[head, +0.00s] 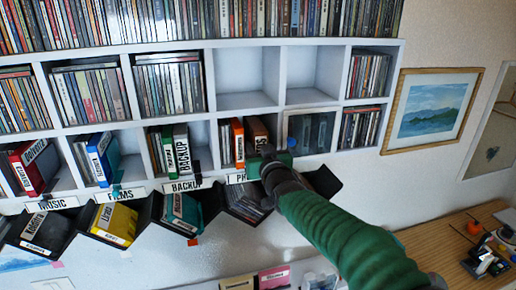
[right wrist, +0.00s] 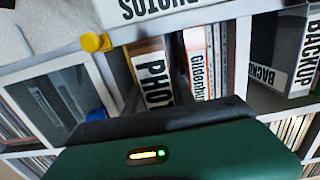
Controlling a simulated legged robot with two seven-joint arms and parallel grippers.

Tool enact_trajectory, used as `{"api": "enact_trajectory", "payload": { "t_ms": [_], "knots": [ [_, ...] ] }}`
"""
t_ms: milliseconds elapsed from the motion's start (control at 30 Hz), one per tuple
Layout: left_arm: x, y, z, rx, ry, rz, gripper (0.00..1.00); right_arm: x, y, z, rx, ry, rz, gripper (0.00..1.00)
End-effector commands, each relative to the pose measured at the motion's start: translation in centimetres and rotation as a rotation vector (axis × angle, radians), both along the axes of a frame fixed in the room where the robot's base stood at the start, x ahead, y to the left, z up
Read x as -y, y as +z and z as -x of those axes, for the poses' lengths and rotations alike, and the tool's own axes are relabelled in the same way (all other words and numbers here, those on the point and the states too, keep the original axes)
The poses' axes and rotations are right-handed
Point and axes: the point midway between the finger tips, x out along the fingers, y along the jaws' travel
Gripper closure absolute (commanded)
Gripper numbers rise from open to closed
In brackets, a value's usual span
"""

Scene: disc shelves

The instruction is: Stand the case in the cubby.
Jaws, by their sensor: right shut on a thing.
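The case (head: 257,130) is brown and stands roughly upright in the PHOTOS cubby (head: 224,132), right of an orange case (head: 238,138). In the right wrist view, which is turned over, its spine label reading PHO (right wrist: 154,80) faces out. My right gripper (head: 262,165) is at the cubby's front, at the low end of the case, and is shut on it. The fingers (right wrist: 165,120) hide that end, so whether it touches the cubby floor cannot be told. My left gripper is not in view.
White-labelled discs (right wrist: 197,65) stand beside the case. The BACKUP cubby (head: 199,140) holds cases at left. Right of the PHOTOS cubby is a grey framed panel (head: 311,132). Angled dark bins (head: 222,212) hang below. A yellow knob (right wrist: 95,42) sits on the shelf edge.

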Motion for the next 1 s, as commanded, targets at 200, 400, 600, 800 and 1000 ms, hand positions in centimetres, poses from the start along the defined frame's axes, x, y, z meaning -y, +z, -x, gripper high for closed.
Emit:
{"api": "enact_trajectory", "payload": {
  "t_ms": [200, 400, 600, 800, 1000],
  "knots": [
    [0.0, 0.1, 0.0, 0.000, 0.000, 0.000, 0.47, 0.0, 0.0, 0.0, 0.000, 0.000, 0.000, 0.59],
    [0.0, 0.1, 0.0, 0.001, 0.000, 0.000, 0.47, 0.0, 0.0, -0.1, -0.001, 0.000, 0.000, 0.44],
    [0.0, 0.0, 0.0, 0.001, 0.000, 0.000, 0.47, 0.0, -0.2, -0.1, -0.004, 0.001, 0.001, 0.44],
    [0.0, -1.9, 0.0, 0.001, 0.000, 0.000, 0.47, 0.6, -0.5, 1.7, -0.001, 0.001, 0.000, 0.44],
    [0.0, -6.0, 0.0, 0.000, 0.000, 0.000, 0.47, 2.4, -0.5, 7.0, 0.003, 0.000, 0.000, 0.44]
  ]
}}
